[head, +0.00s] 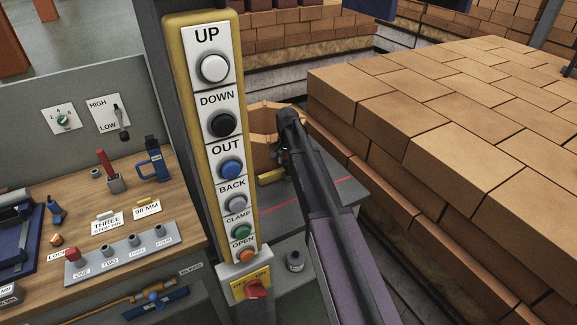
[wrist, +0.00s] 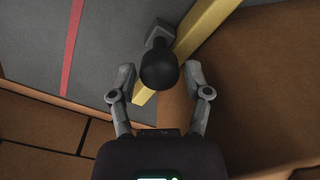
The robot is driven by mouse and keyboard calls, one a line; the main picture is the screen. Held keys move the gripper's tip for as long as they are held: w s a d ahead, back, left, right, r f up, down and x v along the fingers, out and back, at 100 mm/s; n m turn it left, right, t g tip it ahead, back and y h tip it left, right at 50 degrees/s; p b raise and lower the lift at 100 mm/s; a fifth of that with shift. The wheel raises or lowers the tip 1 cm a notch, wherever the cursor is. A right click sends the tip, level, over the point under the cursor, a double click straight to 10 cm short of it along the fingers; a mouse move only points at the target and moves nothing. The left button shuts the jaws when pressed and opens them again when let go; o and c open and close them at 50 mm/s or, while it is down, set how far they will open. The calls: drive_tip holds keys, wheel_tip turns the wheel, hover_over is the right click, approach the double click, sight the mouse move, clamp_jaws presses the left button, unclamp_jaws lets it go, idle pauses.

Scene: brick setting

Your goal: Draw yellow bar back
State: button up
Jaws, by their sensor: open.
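The yellow bar (wrist: 205,27) runs diagonally across the wrist view, along the edge of a grey surface. A black round knob on a grey stem (wrist: 158,68) stands by the bar and hides part of it. My gripper (wrist: 160,76) is open, with one finger on each side of the knob in the picture; I cannot tell whether either touches it. In the head view a short piece of the yellow bar (head: 271,177) shows left of my gripper (head: 282,158), which is partly hidden by my arm.
A yellow-framed button panel (head: 214,150) stands close left of my arm. Stacked bricks (head: 440,130) fill the right side. A grey table with a red line (head: 330,194) lies under my arm. A wooden workbench (head: 135,185) with tools and labels is at left.

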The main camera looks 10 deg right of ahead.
drive_tip(key=shift+f, duration=0.2)
clamp_jaws()
drive_tip(key=s+d, duration=0.1)
drive_tip(key=s, duration=0.3)
drive_tip(key=s+d, duration=0.2)
drive_tip(key=s, duration=0.3)
drive_tip(key=s+d, duration=0.1)
drive_tip(key=s, duration=0.3)
drive_tip(key=shift+s+d, duration=0.2)
drive_tip(key=shift+s, duration=0.1)
unclamp_jaws()
drive_tip(key=shift+s, duration=0.1)
drive_tip(key=s+a+n, duration=0.4)
drive_tip(key=s+n, duration=0.3)
drive_tip(key=s, duration=0.8)
drive_tip(key=shift+s, duration=0.15)
